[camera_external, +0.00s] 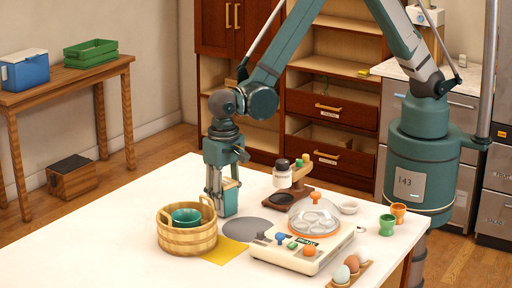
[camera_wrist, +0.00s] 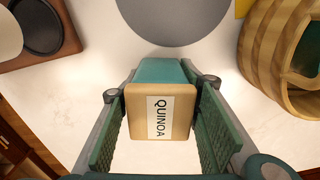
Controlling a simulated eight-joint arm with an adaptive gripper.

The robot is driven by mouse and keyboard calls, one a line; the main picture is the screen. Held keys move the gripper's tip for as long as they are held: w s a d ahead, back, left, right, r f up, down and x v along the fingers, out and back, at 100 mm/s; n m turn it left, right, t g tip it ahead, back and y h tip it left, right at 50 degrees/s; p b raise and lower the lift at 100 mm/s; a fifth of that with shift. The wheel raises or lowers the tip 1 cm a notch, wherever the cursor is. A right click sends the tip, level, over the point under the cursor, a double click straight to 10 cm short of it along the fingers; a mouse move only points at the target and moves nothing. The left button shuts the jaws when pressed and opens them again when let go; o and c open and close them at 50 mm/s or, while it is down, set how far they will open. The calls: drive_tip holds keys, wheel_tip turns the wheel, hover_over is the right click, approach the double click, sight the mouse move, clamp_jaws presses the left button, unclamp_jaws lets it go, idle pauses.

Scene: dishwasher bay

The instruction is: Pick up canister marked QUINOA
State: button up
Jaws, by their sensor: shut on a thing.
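The canister marked QUINOA (camera_wrist: 160,112) is a box with a tan lid, a white label and a teal body. It sits between the two finger pads of my gripper (camera_wrist: 160,90) in the wrist view, and the gripper is shut on it. In the external view my gripper (camera_external: 221,204) points down over the white table, and the canister's teal side (camera_external: 230,201) shows between its fingers. The canister looks upright. Its base is at or very near the tabletop; I cannot tell whether it touches.
A wooden tub (camera_external: 187,236) with a teal bowl (camera_external: 187,216) stands close by at front left. A grey disc (camera_external: 246,229) and yellow mat (camera_external: 228,254) lie in front. An egg cooker (camera_external: 303,249) and a wooden stand with a jar (camera_external: 282,177) are to the right. The table's left is clear.

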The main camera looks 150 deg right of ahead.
sight(224, 181)
drive_tip(key=shift+r+b, duration=0.35)
drive_tip(key=shift+r, duration=4.65)
